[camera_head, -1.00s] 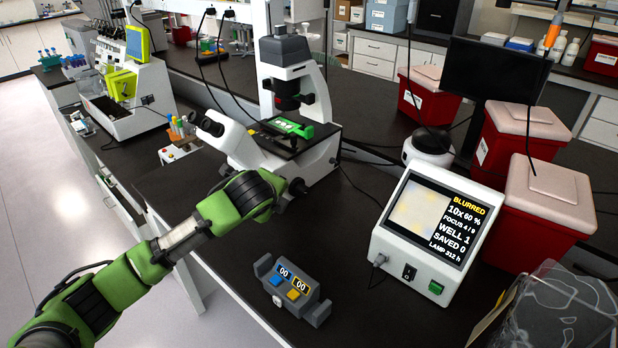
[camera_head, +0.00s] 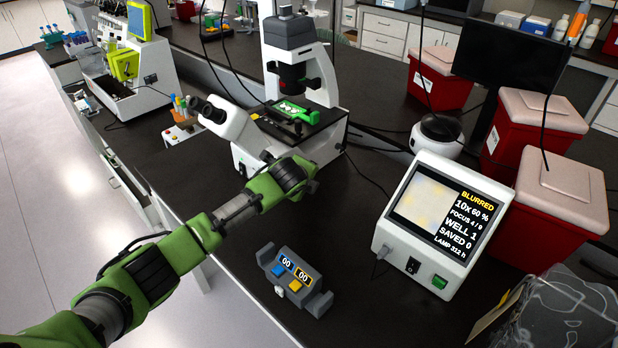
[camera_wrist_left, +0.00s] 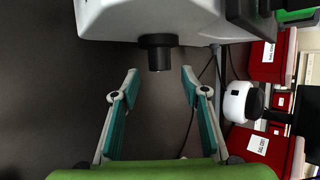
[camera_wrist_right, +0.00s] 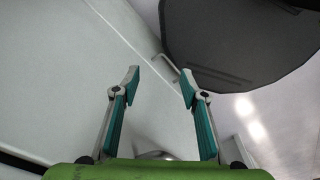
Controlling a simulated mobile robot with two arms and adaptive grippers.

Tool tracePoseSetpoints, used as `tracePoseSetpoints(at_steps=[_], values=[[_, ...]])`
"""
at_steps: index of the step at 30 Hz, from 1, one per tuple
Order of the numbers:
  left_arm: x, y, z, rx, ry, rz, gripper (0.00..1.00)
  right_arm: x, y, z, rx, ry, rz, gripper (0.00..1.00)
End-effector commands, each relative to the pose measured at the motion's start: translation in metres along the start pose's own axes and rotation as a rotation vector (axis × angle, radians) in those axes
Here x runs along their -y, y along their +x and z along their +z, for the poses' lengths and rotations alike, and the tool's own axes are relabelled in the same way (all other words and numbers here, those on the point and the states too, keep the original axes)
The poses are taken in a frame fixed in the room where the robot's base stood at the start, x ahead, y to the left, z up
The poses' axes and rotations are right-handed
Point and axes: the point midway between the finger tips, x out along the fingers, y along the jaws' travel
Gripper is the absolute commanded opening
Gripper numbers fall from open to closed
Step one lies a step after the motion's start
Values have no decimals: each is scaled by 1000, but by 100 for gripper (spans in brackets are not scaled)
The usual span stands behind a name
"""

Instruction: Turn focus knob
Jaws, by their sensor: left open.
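The microscope (camera_head: 318,145) stands on the dark bench with a green plate holder (camera_head: 295,110) on its stage. Its focus knob (camera_wrist_left: 158,52) is a black cylinder sticking out of the white base in the left wrist view. My left gripper (camera_wrist_left: 159,75) is open, its fingertips on either side of the knob's outer end with gaps showing on both sides. In the head view my left arm's wrist hides the knob and fingers. My right gripper (camera_wrist_right: 159,75) is open and empty, in its own wrist view only. The display (camera_head: 425,205) reads BLURRED, 10x 60 %, FOCUS 4/9, WELL 1.
A grey counter (camera_head: 292,280) with blue and yellow buttons sits near the bench's front edge. Red bins (camera_head: 535,135) and a dark monitor (camera_head: 505,60) stand at right. A cable (camera_wrist_left: 190,125) runs beyond the left fingers. A dark round seat-like object (camera_wrist_right: 240,40) is ahead of the right gripper.

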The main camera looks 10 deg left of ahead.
Motion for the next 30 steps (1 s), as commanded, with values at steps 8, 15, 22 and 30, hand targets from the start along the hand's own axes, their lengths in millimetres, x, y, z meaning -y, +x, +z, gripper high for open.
tracePoseSetpoints(at_steps=[8, 15, 22, 30], values=[[0, 28, 0, 0, 0, 2, 41, -2, -2, 8, 12, 2, 2, 40], [0, 37, 0, 1, 1, 0, 41, 0, -3, 19, 27, 2, 1, 40], [0, 38, 0, 1, 1, 0, 41, 0, -3, 18, 26, 1, 0, 40], [0, 38, 0, 0, 1, 0, 3, 0, -2, 14, 21, -1, 0, 40]])
